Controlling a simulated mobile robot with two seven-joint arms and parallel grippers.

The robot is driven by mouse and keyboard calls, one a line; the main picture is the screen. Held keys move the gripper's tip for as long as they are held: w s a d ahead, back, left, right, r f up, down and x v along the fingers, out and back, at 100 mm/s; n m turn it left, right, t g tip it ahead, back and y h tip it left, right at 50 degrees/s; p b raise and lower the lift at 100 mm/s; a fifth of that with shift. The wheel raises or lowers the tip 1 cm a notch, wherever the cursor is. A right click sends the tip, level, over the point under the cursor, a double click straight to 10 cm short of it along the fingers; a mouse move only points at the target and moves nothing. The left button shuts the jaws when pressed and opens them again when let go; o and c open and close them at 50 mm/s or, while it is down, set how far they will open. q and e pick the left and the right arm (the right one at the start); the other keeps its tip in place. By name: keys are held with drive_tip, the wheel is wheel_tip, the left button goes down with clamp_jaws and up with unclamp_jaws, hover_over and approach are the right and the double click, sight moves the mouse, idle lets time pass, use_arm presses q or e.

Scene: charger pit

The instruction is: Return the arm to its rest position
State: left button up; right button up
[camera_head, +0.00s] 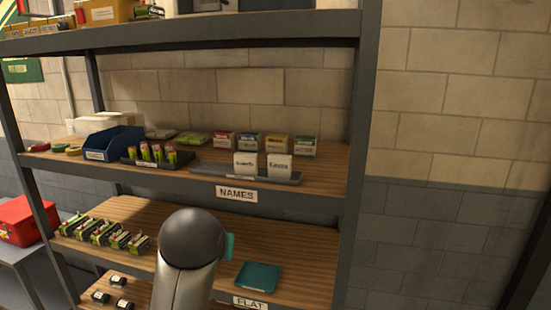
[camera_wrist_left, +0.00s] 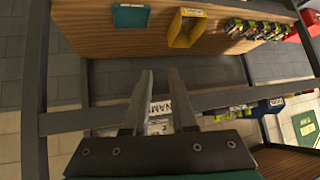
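My left gripper (camera_wrist_left: 160,72) shows in the left wrist view. Its two grey fingers stand apart with nothing held between them. In the head view one of my arms (camera_head: 188,255), grey with a dark rounded joint, rises from the bottom centre in front of the lower shelf. Its fingers are hidden there. My right gripper shows in neither view.
The shelf's NAMES label (camera_head: 237,194) and dark front edge are close. A teal tray (camera_head: 259,276) lies on the lower board. A yellow bin (camera_wrist_left: 181,41) shows in the wrist view. Several small devices (camera_head: 103,233) stand left of my arm. A dark upright (camera_head: 358,130) bounds the right.

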use_arm(q)
drive_tip(key=s+a+f+m+g, duration=0.1)
drive_tip(key=s+a+f+g, duration=0.2)
drive_tip(key=s+f, duration=1.1)
drive_tip(key=s+a+f+m+g+h, duration=0.1)
drive_tip(key=s+f+g, duration=0.1)
drive_tip(key=s+f, duration=0.35)
drive_tip(key=s+a+f+g+h, duration=0.1)
drive_tip(key=s+f, duration=0.2)
drive_tip(key=s, duration=0.6)
wheel_tip(320, 180, down, 30)
drive_tip(key=s+g+b, duration=0.1)
drive_tip(key=s+b, duration=0.1)
drive_tip(key=b, duration=0.6)
drive_tip(key=s+a+f+g+b, duration=0.1)
drive_tip(key=s+f+b, duration=0.5)
drive_tip(key=s+f, duration=0.9)
wheel_tip(320, 180, down, 4)
drive_tip(key=shift+s+a+f+m+y, duration=0.2)
drive_tip(key=shift+a+m+y, duration=0.1)
drive_tip(key=shift+a, duration=0.4)
